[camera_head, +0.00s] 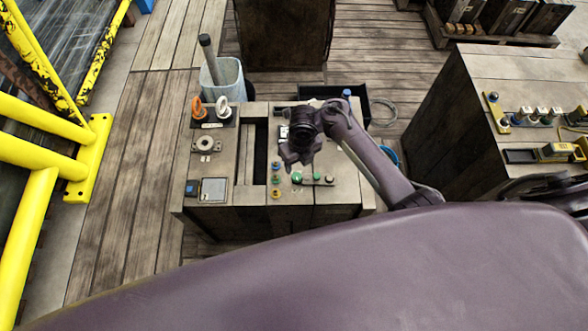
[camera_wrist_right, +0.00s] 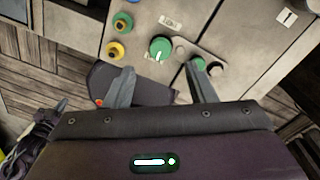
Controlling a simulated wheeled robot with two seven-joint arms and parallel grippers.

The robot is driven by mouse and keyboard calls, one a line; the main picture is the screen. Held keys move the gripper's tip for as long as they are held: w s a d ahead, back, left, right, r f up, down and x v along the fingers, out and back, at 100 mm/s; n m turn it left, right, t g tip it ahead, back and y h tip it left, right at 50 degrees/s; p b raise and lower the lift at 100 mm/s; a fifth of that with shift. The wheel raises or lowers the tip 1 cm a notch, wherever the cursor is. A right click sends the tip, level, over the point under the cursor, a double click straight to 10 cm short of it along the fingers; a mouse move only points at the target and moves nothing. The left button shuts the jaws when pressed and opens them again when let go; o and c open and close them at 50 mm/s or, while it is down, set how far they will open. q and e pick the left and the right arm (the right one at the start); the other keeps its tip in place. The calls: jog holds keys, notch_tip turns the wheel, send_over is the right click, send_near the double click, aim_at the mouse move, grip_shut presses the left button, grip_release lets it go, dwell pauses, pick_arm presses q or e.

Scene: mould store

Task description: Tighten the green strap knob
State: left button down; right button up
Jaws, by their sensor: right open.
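A round green knob (camera_wrist_right: 160,48) with a white pointer mark sits on the grey bench top, and it also shows in the head view (camera_head: 297,178). A smaller green piece (camera_wrist_right: 198,63) is at the bar, partly hidden by one finger; which green part is the strap knob I cannot tell for sure. My right gripper (camera_wrist_right: 160,78) is open and empty, its fingers spread on either side below the round knob, apart from it. In the head view my right gripper (camera_head: 298,160) hangs over the bench. My left gripper is not seen.
Yellow and green buttons (camera_wrist_right: 122,22) stand left of the knob. The bench (camera_head: 222,168) has a long dark slot (camera_head: 260,150), a ring fitting (camera_head: 206,144) and orange and white hooks. A bin (camera_head: 223,80) stands behind. Yellow rails (camera_head: 95,150) are at left, another bench (camera_head: 500,75) at right.

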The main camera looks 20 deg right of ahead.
aim_at(297, 176)
jog(key=shift+n, duration=0.3)
jog(key=f+b, duration=0.1)
jog(key=f, duration=0.6)
jog(key=shift+a+f+b, duration=0.2)
jog(key=shift+b, duration=0.2)
jog(key=c, duration=1)
jog(key=shift+o, duration=0.2)
